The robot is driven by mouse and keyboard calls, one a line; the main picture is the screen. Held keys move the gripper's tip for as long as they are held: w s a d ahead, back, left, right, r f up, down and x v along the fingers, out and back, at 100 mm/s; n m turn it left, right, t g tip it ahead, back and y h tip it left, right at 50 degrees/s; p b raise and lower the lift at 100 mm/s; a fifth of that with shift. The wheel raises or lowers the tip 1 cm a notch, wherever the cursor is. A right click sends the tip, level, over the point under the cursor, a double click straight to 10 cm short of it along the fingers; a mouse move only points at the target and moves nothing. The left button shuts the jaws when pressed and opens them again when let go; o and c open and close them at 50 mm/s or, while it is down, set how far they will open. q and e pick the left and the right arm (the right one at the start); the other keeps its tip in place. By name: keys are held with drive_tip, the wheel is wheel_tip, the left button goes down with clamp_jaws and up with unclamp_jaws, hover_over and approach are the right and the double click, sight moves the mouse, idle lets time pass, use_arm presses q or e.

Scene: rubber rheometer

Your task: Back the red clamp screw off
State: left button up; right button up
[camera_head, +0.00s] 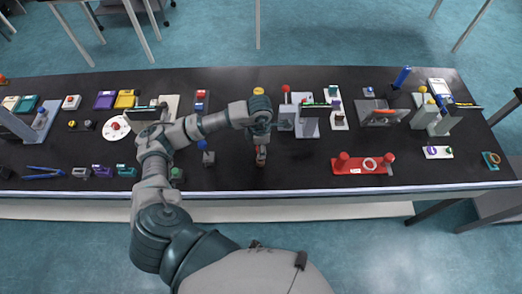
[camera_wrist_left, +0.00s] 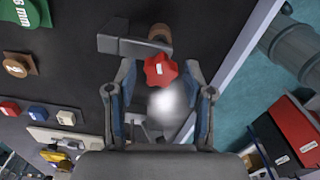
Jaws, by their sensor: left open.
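The red clamp screw (camera_wrist_left: 160,71) has a lobed red head with a small white mark, seen in the wrist view. It sits beside a grey metal bracket (camera_wrist_left: 118,45) and a brown round part (camera_wrist_left: 160,36). My left gripper (camera_wrist_left: 159,76) is open, with one finger on each side of the red head. Whether either finger touches it I cannot tell. In the head view my left gripper (camera_head: 261,132) points down over the table, above a small brownish fixture (camera_head: 261,156) near the front edge. The gripper hides most of it. My right gripper is not in view.
The black table (camera_head: 230,178) is bare just around the fixture. A blue-topped post (camera_head: 206,156) stands to its left, a grey stand (camera_head: 305,122) behind right, and a red base with two posts (camera_head: 362,166) at right.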

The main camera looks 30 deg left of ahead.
use_arm(q)
drive_tip(key=m+b, duration=0.2)
drive_tip(key=m, duration=0.1)
drive_tip(key=shift+f+b, duration=0.25)
drive_tip(key=shift+b, duration=0.1)
drive_tip(key=shift+r+m+b, duration=0.15)
drive_tip(key=shift+m+b, duration=0.25)
drive_tip(key=shift+m, duration=0.6)
drive_tip(key=m+b, duration=0.2)
drive_tip(key=shift+m, duration=0.3)
drive_tip(key=shift+m+b, duration=0.6)
drive_tip(key=shift+m, duration=0.4)
drive_tip(key=m+b, duration=0.3)
drive_tip(key=shift+m, duration=0.7)
drive_tip(key=shift+w+r, duration=0.1)
drive_tip(key=shift+r, duration=0.05)
clamp_jaws()
drive_tip(key=n, duration=0.4)
drive_tip(key=shift+n, duration=0.3)
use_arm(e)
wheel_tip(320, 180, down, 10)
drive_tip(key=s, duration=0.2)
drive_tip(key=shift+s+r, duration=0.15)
